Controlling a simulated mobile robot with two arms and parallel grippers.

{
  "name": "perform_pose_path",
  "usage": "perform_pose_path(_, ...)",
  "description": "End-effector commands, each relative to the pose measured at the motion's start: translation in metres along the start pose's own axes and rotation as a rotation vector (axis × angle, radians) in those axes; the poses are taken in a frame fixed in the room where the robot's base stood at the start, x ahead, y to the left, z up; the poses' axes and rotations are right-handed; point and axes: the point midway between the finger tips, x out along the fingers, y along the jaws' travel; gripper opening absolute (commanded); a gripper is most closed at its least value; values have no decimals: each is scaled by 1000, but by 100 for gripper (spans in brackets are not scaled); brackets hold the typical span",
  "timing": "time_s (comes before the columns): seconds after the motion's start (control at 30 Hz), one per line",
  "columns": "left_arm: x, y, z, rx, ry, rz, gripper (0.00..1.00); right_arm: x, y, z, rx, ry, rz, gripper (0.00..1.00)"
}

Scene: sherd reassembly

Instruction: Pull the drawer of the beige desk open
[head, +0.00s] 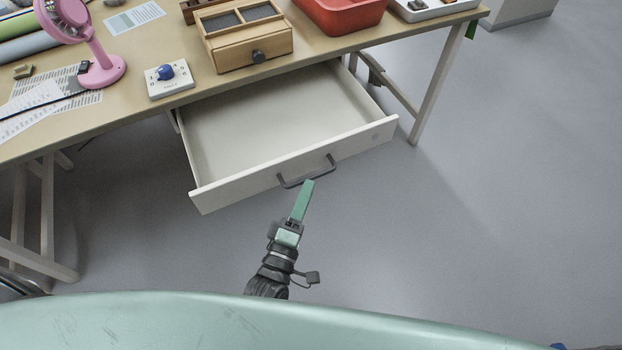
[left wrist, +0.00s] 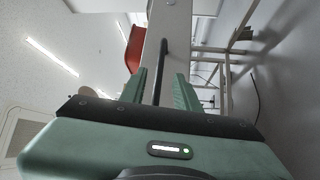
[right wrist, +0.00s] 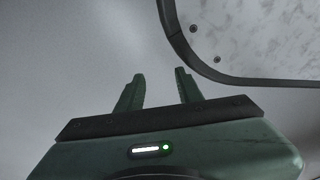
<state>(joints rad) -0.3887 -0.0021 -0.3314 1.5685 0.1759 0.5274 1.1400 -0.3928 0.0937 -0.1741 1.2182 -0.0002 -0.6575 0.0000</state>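The drawer (head: 262,122) of the beige desk (head: 140,90) is pulled well out. It is pale inside and looks empty. Its dark bar handle (head: 308,173) is on the front panel. My left gripper (head: 309,184) is at the handle, its green fingers pointing at the drawer front. In the left wrist view, the handle (left wrist: 161,62) runs between the two fingers, which stand apart with gaps on both sides, so the gripper is open. My right gripper (right wrist: 160,75) is open and empty, seen only in the right wrist view.
On the desk stand a pink fan (head: 97,68), a white box with a blue knob (head: 168,80), a wooden box (head: 245,45), a red tray (head: 340,14) and a white tray (head: 432,10). Papers (head: 134,17) lie there too. The grey floor (head: 490,210) right of the drawer is clear.

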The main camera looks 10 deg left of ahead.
Motion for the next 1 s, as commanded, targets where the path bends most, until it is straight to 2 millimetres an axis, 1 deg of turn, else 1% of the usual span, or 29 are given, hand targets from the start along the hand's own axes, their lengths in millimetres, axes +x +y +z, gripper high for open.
perform_pose_path(0.03, -10, -1, 0, 1, -2, -3, 32, 1, 0, 2, 0, -2, 0, 36)
perform_pose_path(0.1, -19, -1, 0, 1, -1, -2, 32, 1, 0, 2, 0, 0, 0, 36)
perform_pose_path(0.27, -30, 0, 0, 2, 0, 0, 32, 2, 0, 2, 0, -1, 0, 36)
perform_pose_path(0.77, -31, 0, 0, 1, 0, 0, 32, 2, 0, 2, -1, -1, 0, 36)
perform_pose_path(0.9, -29, -1, 0, 18, -8, -15, 32, -2, -2, -9, 3, 11, -2, 36)
perform_pose_path(0.97, -27, -3, 0, 53, -24, -44, 32, -9, -1, -16, 3, 17, -2, 36)
perform_pose_path(1.0, -25, -5, 0, 89, -43, -76, 32, -15, 0, -22, 4, 21, -1, 36)
